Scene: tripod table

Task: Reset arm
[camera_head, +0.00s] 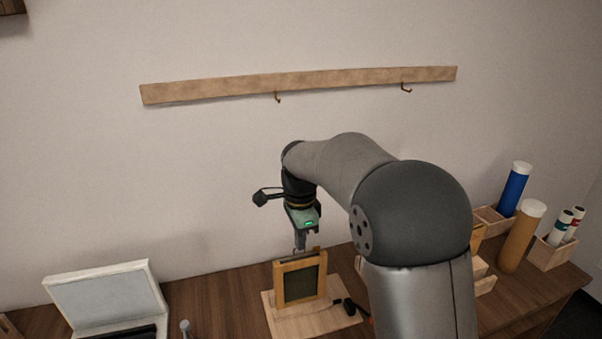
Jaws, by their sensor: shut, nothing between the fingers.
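My arm reaches up from the bottom right and bends down over the table (220,290). My gripper (301,247) is shut and empty, pointing down. It shows just above or behind the top of an upright wooden frame (279,285) with a dark panel; I cannot tell whether they touch. The frame stands on a pale wooden board (300,322). The fingertips are small and partly hidden.
A white open case (100,296) stands at left. A blue cylinder (514,190), a brown cylinder (521,240) and wooden boxes (549,254) stand at right. A small black object (349,306) lies by the frame. A hook rail (300,80) is on the wall.

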